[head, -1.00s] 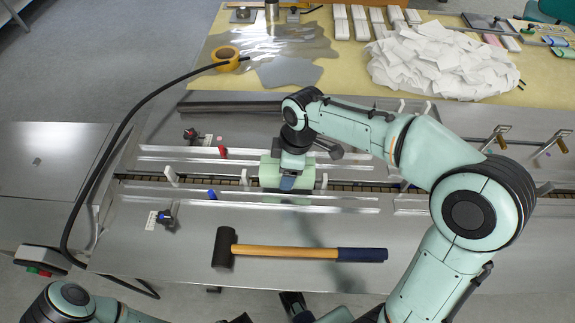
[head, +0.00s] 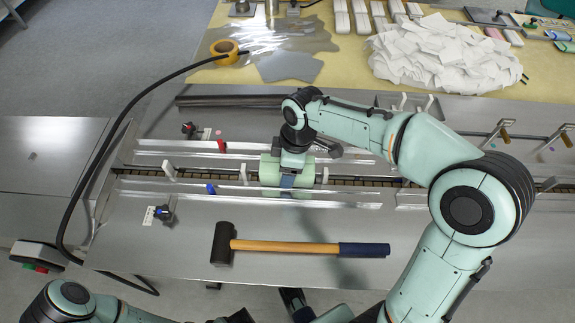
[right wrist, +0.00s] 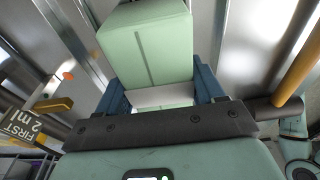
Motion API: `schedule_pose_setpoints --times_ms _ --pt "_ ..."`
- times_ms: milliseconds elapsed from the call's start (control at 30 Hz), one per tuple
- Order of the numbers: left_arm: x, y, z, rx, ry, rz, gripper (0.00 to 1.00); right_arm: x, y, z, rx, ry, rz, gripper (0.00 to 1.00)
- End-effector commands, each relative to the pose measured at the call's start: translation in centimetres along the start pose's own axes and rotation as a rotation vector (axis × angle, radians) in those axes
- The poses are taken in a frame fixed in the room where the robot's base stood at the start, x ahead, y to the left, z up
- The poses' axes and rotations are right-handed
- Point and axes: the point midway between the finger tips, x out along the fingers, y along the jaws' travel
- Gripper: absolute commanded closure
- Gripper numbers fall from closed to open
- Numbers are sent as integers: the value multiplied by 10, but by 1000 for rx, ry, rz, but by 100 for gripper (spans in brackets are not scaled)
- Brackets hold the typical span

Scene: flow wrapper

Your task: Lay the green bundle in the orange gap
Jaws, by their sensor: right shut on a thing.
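The green bundle (head: 269,170) is a pale green block over the conveyor channel, between two white upright lugs (head: 243,173) (head: 325,176). It also shows in the right wrist view (right wrist: 150,45), with a white band near the fingers. My right gripper (head: 287,181) is shut on it from above, its blue fingers on either side. I cannot tell whether the bundle rests on the chain. I cannot make out which gap is the orange one. What looks like my left gripper (head: 296,304) is at the bottom edge, mostly cut off.
A hammer (head: 300,247) lies on the metal deck in front of the channel. A red marker (head: 221,145) and a blue marker (head: 211,189) stand along the rails. A black cable (head: 85,190) loops at left. Behind are a tape roll (head: 226,50) and a white paper heap (head: 440,55).

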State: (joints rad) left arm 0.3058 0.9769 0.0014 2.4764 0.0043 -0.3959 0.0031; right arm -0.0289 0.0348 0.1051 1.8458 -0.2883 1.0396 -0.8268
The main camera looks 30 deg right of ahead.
Motion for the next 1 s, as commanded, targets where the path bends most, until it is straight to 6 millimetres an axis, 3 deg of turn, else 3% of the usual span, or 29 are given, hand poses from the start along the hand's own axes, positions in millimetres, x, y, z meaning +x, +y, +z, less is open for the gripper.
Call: schedule_pose_setpoints --times_ms 267,300,367,400,767,1000 --pt "2 -1 0 0 -1 0 57 3 0 0 0 0 0 62" --pt "2 -1 0 0 -1 0 57 3 0 0 0 0 0 26" --pt "2 -1 0 0 -1 0 57 3 0 0 0 0 0 6" --pt "2 -1 0 0 -1 0 57 3 0 0 0 0 0 3" --pt "0 0 -1 0 4 1 57 -2 0 0 0 0 1 3" --pt "-6 2 3 0 -7 -1 57 -47 1 -1 0 3 4 3"
